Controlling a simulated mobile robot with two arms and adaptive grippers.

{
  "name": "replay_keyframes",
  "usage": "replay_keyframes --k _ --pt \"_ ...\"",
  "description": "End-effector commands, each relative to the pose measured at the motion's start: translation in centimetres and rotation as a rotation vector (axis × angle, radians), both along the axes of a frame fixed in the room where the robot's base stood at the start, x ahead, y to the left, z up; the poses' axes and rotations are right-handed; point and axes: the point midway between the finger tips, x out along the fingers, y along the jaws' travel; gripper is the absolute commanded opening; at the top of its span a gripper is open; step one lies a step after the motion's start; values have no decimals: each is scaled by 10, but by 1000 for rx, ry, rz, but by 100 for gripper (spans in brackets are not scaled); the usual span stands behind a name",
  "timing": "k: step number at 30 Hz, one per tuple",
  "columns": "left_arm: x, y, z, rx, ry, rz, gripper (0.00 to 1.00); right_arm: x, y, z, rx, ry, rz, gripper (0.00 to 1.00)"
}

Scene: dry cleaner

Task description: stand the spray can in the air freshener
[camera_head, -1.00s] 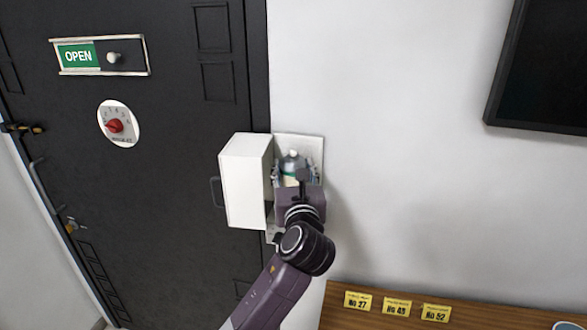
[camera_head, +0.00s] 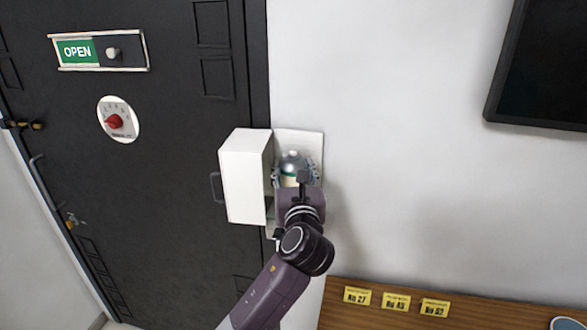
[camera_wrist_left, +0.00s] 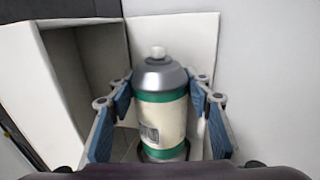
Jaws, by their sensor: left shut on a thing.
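The spray can (camera_head: 291,162) has a grey shoulder, a white nozzle and a cream body with green bands; it also shows in the left wrist view (camera_wrist_left: 163,115). It looks upright in front of the back plate of the open air freshener (camera_head: 313,143). The white cover of the air freshener (camera_head: 243,178) is swung out to the left. My left gripper (camera_head: 294,174) is shut on the can, its blue pads at both sides in the left wrist view (camera_wrist_left: 161,105). Whether the can's base touches the holder is hard to tell. My right gripper is out of view.
A dark door (camera_head: 180,170) with an OPEN sign (camera_head: 100,51) and a red dial (camera_head: 115,121) stands at left. A wooden surface (camera_head: 450,318) with yellow number cards (camera_head: 396,302) is at lower right. A dark screen (camera_head: 545,70) hangs at upper right.

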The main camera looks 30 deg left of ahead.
Motion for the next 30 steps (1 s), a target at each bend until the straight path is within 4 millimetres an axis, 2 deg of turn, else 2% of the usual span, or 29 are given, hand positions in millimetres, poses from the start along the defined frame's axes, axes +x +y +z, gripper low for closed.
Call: replay_keyframes --k 15,26,27,30 --pt "0 0 -13 2 -1 0 16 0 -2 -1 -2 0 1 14" --pt "0 0 -14 1 -2 0 16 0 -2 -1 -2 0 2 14" --pt "0 0 -14 1 -2 0 50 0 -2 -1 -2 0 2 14" --pt "0 0 -14 1 -2 0 61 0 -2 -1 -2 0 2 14"
